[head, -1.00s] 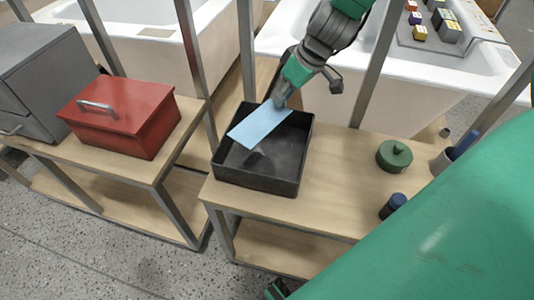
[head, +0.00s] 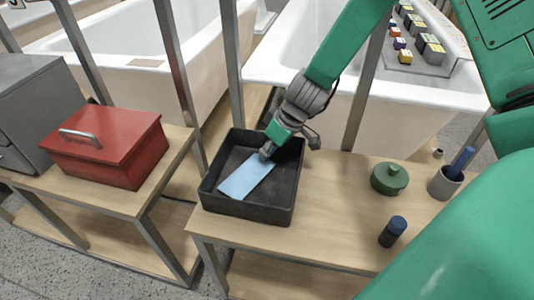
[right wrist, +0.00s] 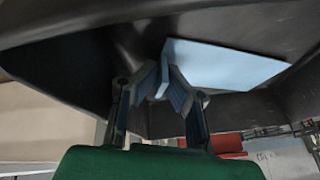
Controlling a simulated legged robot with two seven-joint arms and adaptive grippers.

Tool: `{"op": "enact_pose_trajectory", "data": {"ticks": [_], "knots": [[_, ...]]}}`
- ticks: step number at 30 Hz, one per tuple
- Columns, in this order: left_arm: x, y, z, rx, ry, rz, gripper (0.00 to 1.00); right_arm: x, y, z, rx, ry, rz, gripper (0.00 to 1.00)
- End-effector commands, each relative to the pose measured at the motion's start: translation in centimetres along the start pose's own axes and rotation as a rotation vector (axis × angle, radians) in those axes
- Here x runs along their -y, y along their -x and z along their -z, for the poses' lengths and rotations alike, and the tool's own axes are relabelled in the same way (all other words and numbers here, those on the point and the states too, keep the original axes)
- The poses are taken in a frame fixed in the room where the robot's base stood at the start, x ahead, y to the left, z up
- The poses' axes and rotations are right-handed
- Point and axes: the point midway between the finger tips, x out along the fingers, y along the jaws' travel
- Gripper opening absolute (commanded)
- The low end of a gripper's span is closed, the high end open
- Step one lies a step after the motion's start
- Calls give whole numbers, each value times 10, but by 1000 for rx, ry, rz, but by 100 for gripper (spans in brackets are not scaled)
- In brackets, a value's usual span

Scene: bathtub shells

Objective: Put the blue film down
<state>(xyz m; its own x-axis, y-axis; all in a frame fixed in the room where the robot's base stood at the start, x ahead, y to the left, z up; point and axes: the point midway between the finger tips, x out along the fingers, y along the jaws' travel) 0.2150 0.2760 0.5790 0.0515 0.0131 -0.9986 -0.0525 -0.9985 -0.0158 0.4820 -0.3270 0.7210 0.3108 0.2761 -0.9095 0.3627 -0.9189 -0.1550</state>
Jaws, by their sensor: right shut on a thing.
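The blue film (head: 246,178) is a flat light-blue rectangle, inside the outline of the black tray (head: 246,208) in the head view. My right gripper (head: 267,153) reaches down into the tray from the back and is shut on the film's near-gripper end. In the right wrist view the fingers (right wrist: 168,78) pinch the edge of the film (right wrist: 225,62), which extends to the right over the dark tray. I cannot tell whether the film touches the tray floor. My left gripper is not in view.
The tray stands on a wooden bench (head: 325,225). A green lidded pot (head: 389,179), a dark blue-capped bottle (head: 393,232) and a grey cup (head: 444,184) stand to its right. A red toolbox (head: 105,147) is on the left bench. Metal posts and white bathtubs are behind.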

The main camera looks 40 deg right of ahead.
Motion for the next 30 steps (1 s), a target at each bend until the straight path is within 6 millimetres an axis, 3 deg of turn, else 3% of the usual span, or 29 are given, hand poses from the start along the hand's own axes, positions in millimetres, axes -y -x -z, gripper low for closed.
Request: {"op": "enact_pose_trajectory", "data": {"ticks": [7, 8, 17, 22, 30], "knots": [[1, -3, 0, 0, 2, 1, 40, -1, -4, -2, 1, 0, -3, 0], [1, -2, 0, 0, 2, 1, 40, -1, -3, -2, 0, 0, -3, 14], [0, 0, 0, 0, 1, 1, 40, -2, 0, -1, 0, -1, 0, 14], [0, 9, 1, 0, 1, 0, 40, -1, 21, 2, -3, 1, -2, 14], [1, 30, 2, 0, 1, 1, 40, 0, 81, 3, -3, 2, -4, 14]]}}
